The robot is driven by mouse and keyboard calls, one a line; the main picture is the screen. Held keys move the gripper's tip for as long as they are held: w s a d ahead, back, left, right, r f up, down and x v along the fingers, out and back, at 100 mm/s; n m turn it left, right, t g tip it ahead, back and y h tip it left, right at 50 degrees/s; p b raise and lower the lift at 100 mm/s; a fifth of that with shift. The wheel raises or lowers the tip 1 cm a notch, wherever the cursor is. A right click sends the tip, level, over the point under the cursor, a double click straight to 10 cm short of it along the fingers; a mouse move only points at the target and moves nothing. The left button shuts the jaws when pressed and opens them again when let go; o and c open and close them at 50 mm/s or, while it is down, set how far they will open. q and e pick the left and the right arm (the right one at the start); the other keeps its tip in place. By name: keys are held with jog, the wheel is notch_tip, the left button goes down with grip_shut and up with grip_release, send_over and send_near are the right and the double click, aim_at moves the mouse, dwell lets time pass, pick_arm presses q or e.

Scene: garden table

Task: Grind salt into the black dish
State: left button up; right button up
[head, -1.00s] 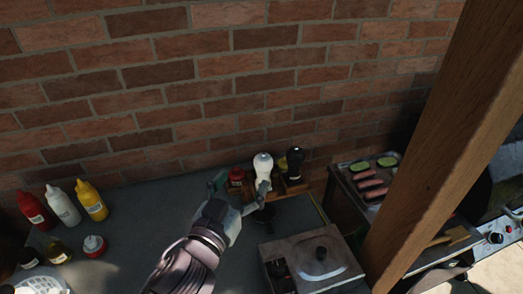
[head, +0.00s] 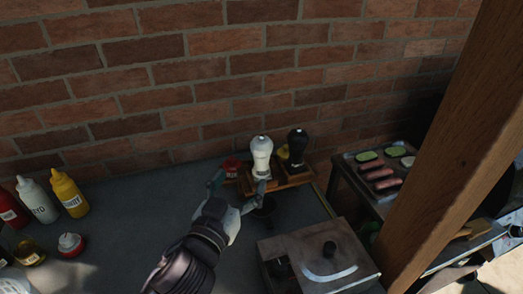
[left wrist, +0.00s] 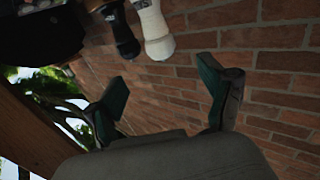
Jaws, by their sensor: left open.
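A white mill (head: 261,158) and a black mill (head: 297,148) stand upright side by side on a wooden stand near the brick wall. Both also show at the top of the left wrist view, white mill (left wrist: 152,30) and black mill (left wrist: 119,32). The small black dish (head: 264,205) sits on the table in front of the white mill, partly behind a finger. My left gripper (head: 238,186) is open and empty, in front of the white mill and close to the dish. Its spread fingers show in the left wrist view (left wrist: 162,88). My right gripper is not in view.
Red, white and yellow (head: 71,194) bottles stand at the left. A wooden post (head: 440,165) rises at the right, before a grill plate (head: 385,180) with food. The table's middle left is clear.

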aim_at(253, 151)
pick_arm(q)
jog(key=b+x, duration=0.1)
jog(key=x, duration=1.2)
jog(key=shift+a, duration=0.1)
jog(key=c, duration=1.2)
jog(key=m+g+h+p, duration=0.1)
jog(key=m+h+p, duration=0.1)
jog(key=m+g+h+p, duration=0.2)
jog(key=h, duration=0.1)
jog(key=shift+w+a+r+h, duration=0.1)
jog(key=shift+r+h, duration=0.15)
jog(key=shift+h, duration=0.05)
jog(key=shift+f+m+g+h+p, duration=0.15)
jog(key=shift+m+g+h+p, duration=0.7)
jog(key=shift+m+g+h, duration=0.35)
jog(key=o, duration=1.2)
jog(key=shift+f, duration=0.1)
